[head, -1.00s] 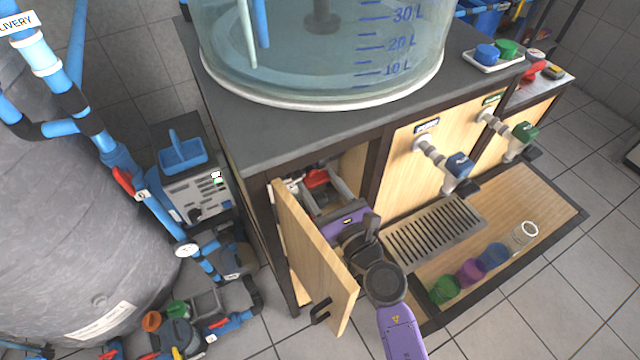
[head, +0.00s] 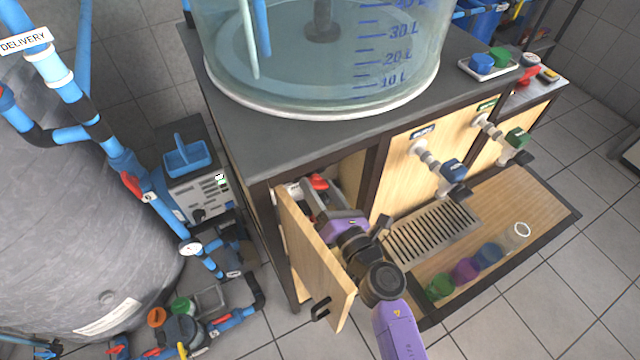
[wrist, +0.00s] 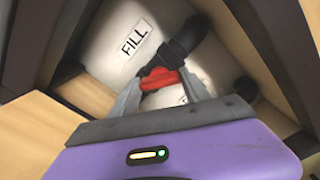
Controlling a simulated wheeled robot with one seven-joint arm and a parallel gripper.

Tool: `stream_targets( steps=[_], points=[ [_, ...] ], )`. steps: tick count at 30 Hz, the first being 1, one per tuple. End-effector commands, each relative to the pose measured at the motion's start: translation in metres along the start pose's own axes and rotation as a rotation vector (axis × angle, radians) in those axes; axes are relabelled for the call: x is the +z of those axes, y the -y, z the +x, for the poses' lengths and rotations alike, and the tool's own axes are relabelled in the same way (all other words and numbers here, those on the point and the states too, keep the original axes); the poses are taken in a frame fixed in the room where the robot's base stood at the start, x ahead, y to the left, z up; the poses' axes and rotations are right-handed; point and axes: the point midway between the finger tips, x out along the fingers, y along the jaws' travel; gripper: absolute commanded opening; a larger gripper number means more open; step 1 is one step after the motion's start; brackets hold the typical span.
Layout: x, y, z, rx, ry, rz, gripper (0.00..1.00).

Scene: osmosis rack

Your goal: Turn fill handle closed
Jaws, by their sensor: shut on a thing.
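The red fill handle (wrist: 160,79) sits on a black pipe inside the open cabinet, below a white FILL label (wrist: 134,39). In the head view the red handle (head: 319,182) shows near the cabinet's back. My gripper (wrist: 162,88) reaches into the cabinet, with its two grey fingers on either side of the handle, shut on it. In the head view my gripper (head: 318,195) shows past the purple hand; its fingertips are partly hidden by the cabinet frame and shadow.
The open wooden door (head: 312,262) stands just left of my arm. The dark countertop (head: 290,140) with a large clear tank (head: 325,65) overhangs the opening. A drip grate (head: 432,232) and several coloured cups lie to the right.

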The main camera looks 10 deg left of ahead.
Motion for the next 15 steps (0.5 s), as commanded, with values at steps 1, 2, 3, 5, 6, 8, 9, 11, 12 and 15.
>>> stream_targets(
  steps=[1,2,3,5,6,8,9,11,12,15],
  points=[
    [0.0023,-0.0011,-0.0001,-0.001,0.000,0.045,0.14],
    [0.0023,-0.0011,-0.0001,-0.001,0.000,0.073,0.14],
    [0.0022,-0.0011,-0.0001,-0.001,0.000,0.111,0.14],
    [0.0022,-0.0008,-0.0002,-0.001,0.000,0.169,0.14],
    [0.0024,-0.0009,-0.0002,-0.001,0.000,0.206,0.14],
    [0.0025,-0.0007,-0.0002,-0.002,0.000,0.263,0.14],
    [0.0023,-0.0005,-0.0002,-0.002,0.000,0.302,0.14],
    [0.0024,-0.0006,-0.0002,-0.002,0.000,0.358,0.14],
    [0.0025,-0.0006,-0.0002,-0.002,0.001,0.397,0.14],
    [0.0019,-0.0005,-0.0003,-0.003,0.000,0.491,0.14]
  ],
)
